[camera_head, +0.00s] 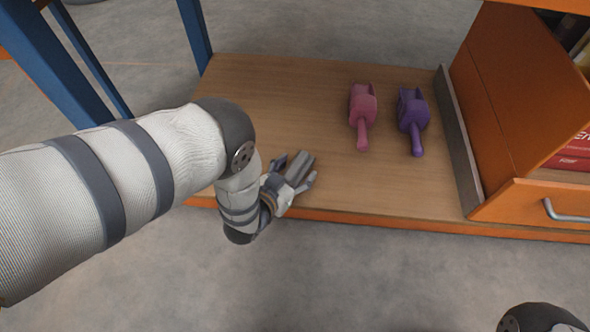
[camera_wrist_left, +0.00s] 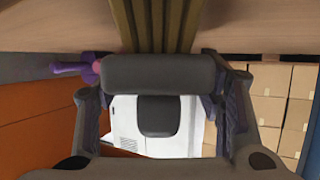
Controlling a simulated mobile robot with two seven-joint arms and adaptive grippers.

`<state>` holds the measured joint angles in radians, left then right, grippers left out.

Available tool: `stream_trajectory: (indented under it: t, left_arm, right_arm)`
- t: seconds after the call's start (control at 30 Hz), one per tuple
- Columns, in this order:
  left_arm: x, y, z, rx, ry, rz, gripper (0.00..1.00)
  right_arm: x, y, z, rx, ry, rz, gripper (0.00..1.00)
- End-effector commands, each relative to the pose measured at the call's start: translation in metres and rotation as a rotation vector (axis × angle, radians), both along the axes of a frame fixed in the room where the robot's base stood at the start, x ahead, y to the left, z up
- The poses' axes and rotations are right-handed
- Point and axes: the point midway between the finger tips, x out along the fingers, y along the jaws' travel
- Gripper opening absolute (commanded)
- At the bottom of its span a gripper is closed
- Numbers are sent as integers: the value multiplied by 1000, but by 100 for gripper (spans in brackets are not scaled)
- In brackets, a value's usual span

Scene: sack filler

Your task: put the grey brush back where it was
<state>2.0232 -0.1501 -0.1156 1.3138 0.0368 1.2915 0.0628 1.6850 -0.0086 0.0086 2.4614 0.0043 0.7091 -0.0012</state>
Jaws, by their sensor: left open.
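The grey brush (camera_head: 300,165) is at the front left of a low wooden shelf board (camera_head: 290,85). In the left wrist view its grey rounded body (camera_wrist_left: 150,75) lies across the space between my fingers, with brown bristles (camera_wrist_left: 157,25) towards the top of the picture. My left gripper (camera_head: 293,174) is open, with one finger on each side of the brush. I cannot tell whether the fingers touch it, or whether the brush rests fully on the board. My right gripper is not in view.
A pink scoop (camera_head: 362,105) and a purple scoop (camera_head: 412,112) lie on the board to the right. An orange cabinet (camera_head: 515,95) bounds the board on the right. Blue posts (camera_head: 195,30) stand at the left. The board's middle is clear.

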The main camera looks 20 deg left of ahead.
Motion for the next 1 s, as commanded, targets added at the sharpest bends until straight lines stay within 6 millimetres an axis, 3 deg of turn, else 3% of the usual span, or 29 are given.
stream_trajectory:
  t: [0.4, 0.67, 0.77, 0.87, 0.93, 0.97, 1.0]
  left_arm:
    - [-92, 11, 44, 0, -1, 1, 61]
    - [-110, 14, 47, 0, 0, 1, 61]
    - [-130, 18, 32, 11, 79, 9, 61]
    - [-210, 34, -8, 48, 364, 34, 61]
    - [-299, 46, -29, 78, 646, 55, 61]
    - [-339, 50, -32, 89, 769, 63, 61]
    - [-392, 55, -30, 102, 932, 72, 61]
  right_arm:
    - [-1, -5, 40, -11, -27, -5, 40]
    - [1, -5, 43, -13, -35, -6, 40]
    - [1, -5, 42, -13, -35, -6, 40]
    - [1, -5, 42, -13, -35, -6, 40]
    - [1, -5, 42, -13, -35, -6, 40]
    - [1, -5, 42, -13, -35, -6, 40]
    - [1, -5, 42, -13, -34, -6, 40]
